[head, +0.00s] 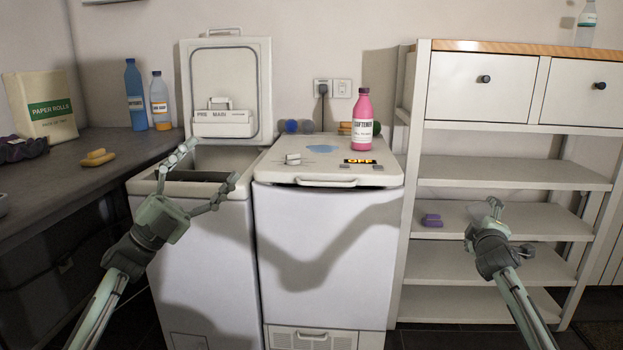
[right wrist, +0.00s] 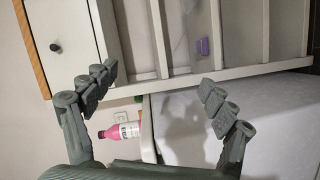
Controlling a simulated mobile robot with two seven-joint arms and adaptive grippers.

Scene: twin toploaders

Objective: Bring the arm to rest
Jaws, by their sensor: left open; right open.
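My left gripper (head: 207,175) is open and empty in the head view, in front of the left toploader (head: 198,255), whose lid (head: 232,75) stands up. My right gripper (head: 492,212) is in front of the shelf unit at the right. In the right wrist view the right gripper (right wrist: 162,92) has its fingers spread with nothing between them. The right toploader (head: 325,260) has its lid down, with a pink softener bottle (head: 362,125) standing upright on top. The bottle also shows in the right wrist view (right wrist: 120,131).
A white shelf unit (head: 513,172) with drawers stands at the right, with a purple item (head: 432,220) on one shelf. A dark counter (head: 100,170) at the left bears a paper rolls bag (head: 40,108), a blue bottle (head: 135,95) and an orange-based bottle (head: 159,102).

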